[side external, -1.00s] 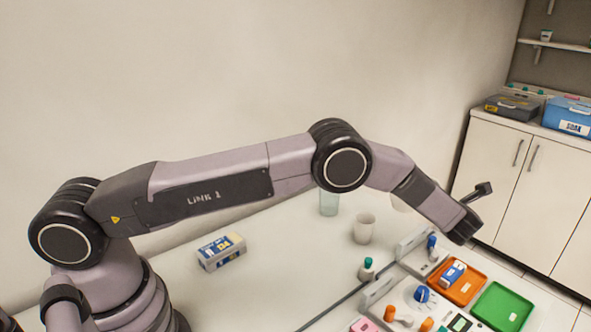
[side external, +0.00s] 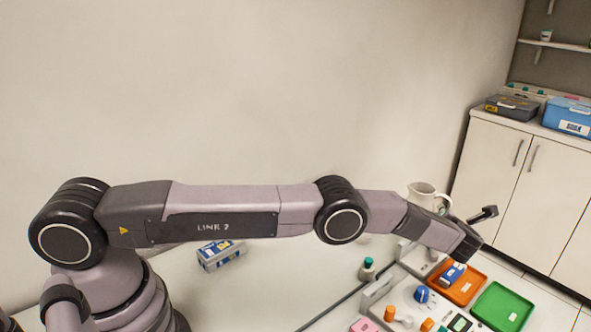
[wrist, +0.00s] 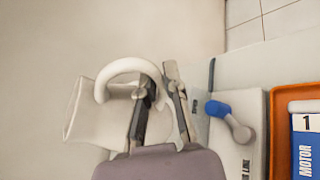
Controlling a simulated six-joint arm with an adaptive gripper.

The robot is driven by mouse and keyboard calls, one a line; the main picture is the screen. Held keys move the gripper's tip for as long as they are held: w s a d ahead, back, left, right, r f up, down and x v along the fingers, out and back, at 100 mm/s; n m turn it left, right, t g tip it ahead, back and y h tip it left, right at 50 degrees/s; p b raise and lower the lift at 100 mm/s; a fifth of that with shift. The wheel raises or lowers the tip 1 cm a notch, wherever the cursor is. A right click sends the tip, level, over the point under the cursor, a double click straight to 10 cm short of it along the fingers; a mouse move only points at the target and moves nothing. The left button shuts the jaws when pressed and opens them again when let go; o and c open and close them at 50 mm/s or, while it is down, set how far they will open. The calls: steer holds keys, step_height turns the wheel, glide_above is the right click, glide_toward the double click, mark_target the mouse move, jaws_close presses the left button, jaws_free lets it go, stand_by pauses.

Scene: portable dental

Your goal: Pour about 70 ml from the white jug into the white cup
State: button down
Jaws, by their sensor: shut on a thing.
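The white jug (side external: 424,190) shows above my forearm in the side view, with its rim up and its handle at the right. In the wrist view, the jug's body (wrist: 90,112) lies left of my fingers and its curved handle (wrist: 125,66) reaches over to them. My gripper (wrist: 159,80) is shut on the jug, at the handle. In the side view my fingers are hidden behind my wrist. The white cup (side external: 363,239) is almost wholly hidden behind my arm, with only a pale sliver showing. I cannot see any liquid.
An orange tray (side external: 462,300) and a green tray (side external: 502,307) lie at the right. A small bottle with a teal cap (side external: 367,270) and a blue and white box (side external: 220,254) stand on the table. Several small items sit on a white unit in front.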

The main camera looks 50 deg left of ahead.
mark_target(415, 194)
steer(key=shift+f, duration=0.4)
steer(key=shift+r, duration=0.1)
steer(key=shift+s+a+r+n, duration=0.2)
steer(key=shift+a+r+n, duration=0.2)
steer(key=shift+r+n, duration=0.35)
steer(key=shift+s+a+f+n+t+h, duration=0.2)
steer(key=shift+s+a+n+t+h, duration=0.1)
steer(key=shift+a+n+h, duration=0.35)
steer(key=shift+s+a+r+n+t+h, duration=0.3)
steer(key=shift+s+a+r+n, duration=0.15)
steer(key=shift+a+r+n, duration=0.25)
steer(key=shift+s+a+r+n+t+h, duration=0.15)
steer(key=shift+s+a+r+n+t, duration=0.25)
steer(key=shift+n, duration=0.4)
steer(key=shift+a+n, duration=0.2)
steer(key=shift+n, duration=0.1)
steer(key=shift+s+a+r+n+h+b, duration=0.15)
steer(key=shift+s+a+n+h+b, duration=0.25)
steer(key=shift+n, duration=0.6)
steer(key=shift+s+a+r+n+t+b, duration=0.15)
steer(key=shift+a+r+n+t+b, duration=0.35)
steer(key=shift+r+n+b, duration=0.3)
